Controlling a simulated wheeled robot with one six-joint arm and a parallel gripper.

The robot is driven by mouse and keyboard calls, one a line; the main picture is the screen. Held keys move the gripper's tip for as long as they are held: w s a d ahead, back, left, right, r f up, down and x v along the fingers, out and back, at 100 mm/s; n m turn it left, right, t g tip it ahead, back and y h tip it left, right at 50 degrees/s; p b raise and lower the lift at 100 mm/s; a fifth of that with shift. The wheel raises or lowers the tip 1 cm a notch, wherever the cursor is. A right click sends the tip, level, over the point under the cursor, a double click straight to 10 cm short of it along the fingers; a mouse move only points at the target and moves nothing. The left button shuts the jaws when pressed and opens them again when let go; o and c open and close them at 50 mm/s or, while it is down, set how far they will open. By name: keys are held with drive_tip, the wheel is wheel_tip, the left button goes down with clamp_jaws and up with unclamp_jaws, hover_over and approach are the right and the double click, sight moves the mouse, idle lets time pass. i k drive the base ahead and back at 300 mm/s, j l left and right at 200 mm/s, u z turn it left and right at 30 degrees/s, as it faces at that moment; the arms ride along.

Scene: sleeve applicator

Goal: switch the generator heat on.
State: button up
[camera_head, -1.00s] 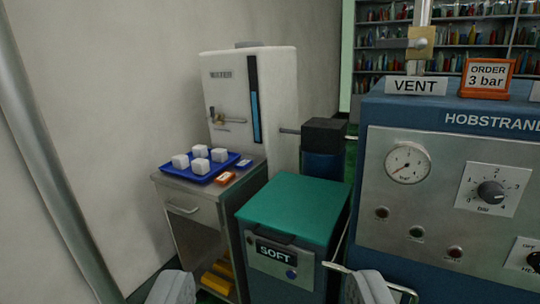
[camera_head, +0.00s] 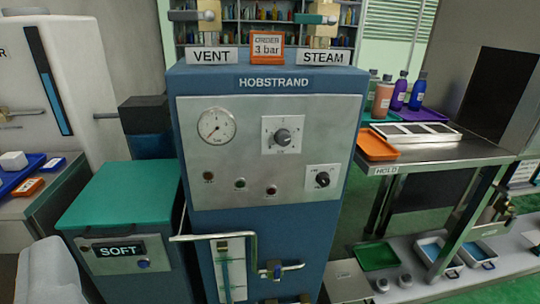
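The blue HOBSTRAND generator (camera_head: 273,245) stands upright in the middle, with a grey front panel (camera_head: 220,160). A black rotary knob (camera_head: 323,180) sits on a small white plate at the panel's lower right. The plate's lettering is too small to read now; earlier it read OFF and what looks like the start of HEAT. I cannot tell where the knob points. A larger black numbered dial (camera_head: 282,136) is above it, and a round gauge (camera_head: 216,126) is at left. One pale finger of my gripper (camera_head: 50,275) shows at the bottom left, well away from the knob; the other finger is out of view.
A green-topped SOFT cabinet (camera_head: 120,195) stands left of the generator. A bent pipe (camera_head: 215,236) and a small valve (camera_head: 275,269) stick out below the panel. A steel HOLD table (camera_head: 450,152) with bottles and trays stands to the right. Green floor shows between.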

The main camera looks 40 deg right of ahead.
sight(323, 179)
drive_tip(key=z, duration=1.35)
